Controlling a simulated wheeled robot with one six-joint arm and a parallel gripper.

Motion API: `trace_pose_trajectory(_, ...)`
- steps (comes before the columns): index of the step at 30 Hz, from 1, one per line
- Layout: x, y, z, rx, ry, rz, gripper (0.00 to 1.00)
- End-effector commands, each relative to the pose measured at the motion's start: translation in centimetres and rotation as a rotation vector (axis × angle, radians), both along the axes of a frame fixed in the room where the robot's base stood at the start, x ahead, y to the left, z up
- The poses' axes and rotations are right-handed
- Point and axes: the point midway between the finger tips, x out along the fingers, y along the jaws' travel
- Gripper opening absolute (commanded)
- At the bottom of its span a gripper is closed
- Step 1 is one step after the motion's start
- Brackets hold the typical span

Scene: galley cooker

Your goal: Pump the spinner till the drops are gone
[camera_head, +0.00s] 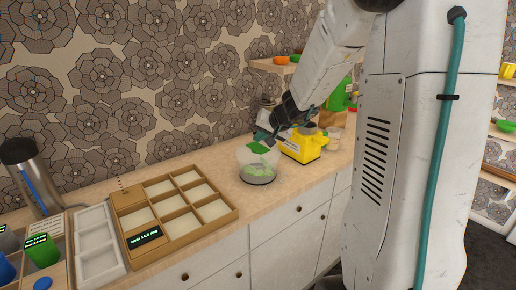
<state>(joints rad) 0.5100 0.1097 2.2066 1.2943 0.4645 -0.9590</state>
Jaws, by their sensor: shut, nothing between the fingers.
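The spinner is a clear bowl (257,171) on a dark base, standing on the wooden counter near its front edge. Pale green pieces show through its wall. A green part (258,147) sits at its top. My gripper (262,136) is shut and empty, right at the top of the spinner by the green part. I cannot tell whether the fingertips touch it. Drops are too small to make out in this view.
A wooden tray with several compartments (222,222) lies left of the spinner, with a white tray (97,245) beyond it. A yellow container (304,146) stands close on the right. A steel cylinder (30,175) stands at far left.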

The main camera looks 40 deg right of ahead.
Motion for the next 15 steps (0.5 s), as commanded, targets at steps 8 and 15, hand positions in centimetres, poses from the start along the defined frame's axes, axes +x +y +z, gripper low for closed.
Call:
trace_pose_trajectory(8, 0.0, 0.0, 3.0, -0.002, -0.002, 0.002, 0.00)
trace_pose_trajectory(15, 0.0, 0.0, 4.3, -0.001, 0.001, 0.000, 0.00)
